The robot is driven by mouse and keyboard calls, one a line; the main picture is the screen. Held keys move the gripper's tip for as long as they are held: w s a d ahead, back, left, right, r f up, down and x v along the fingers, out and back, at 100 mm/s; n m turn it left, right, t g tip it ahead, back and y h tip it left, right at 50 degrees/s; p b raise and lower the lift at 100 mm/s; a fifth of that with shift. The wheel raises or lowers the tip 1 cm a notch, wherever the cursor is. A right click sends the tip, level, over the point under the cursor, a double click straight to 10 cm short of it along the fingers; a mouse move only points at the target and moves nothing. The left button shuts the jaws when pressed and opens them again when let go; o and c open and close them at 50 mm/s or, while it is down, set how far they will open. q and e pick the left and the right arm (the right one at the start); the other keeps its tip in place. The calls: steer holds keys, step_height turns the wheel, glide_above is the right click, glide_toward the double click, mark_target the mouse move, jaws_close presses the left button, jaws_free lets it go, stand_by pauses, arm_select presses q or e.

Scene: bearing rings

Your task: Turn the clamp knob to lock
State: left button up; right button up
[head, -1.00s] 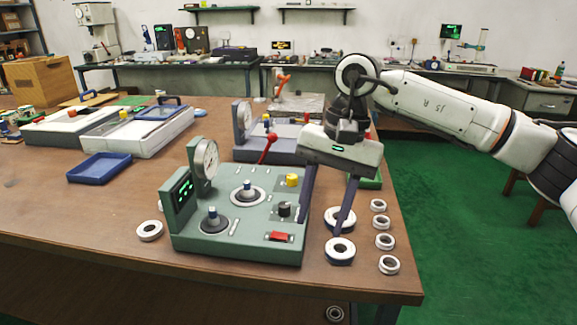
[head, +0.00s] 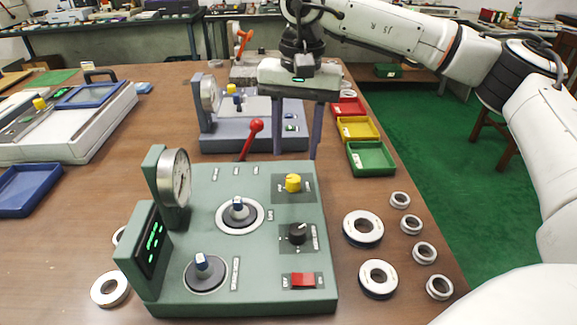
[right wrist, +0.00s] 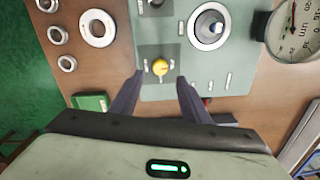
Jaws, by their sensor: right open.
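The green test fixture (head: 270,195) stands on the bench. On its right side are a yellow knob (head: 293,183), a black knob (head: 298,233) and a red rocker switch (head: 302,281). I cannot read which knob is marked as the clamp. My right gripper (head: 297,156) is open and empty, pointing down at the fixture's far edge, behind the yellow knob. In the right wrist view, the yellow knob (right wrist: 160,67) appears just ahead of and between the open fingertips (right wrist: 160,77), not touched. My left gripper is not in view.
A red-ball lever (head: 256,126) rises at the fixture's back edge. A dial gauge (head: 176,177) stands at its left. Several bearing rings (head: 363,229) lie to the right. Green (head: 371,158), yellow (head: 358,129) and red trays line the right edge. A second, grey fixture (head: 250,135) stands behind.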

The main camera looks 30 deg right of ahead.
mark_target(293, 179)
step_height(293, 179, down, 7)
steer(key=shift+w+a+f, duration=0.1)
steer(key=shift+f, duration=0.1)
steer(key=c, duration=1)
steer(key=shift+c, duration=0.2)
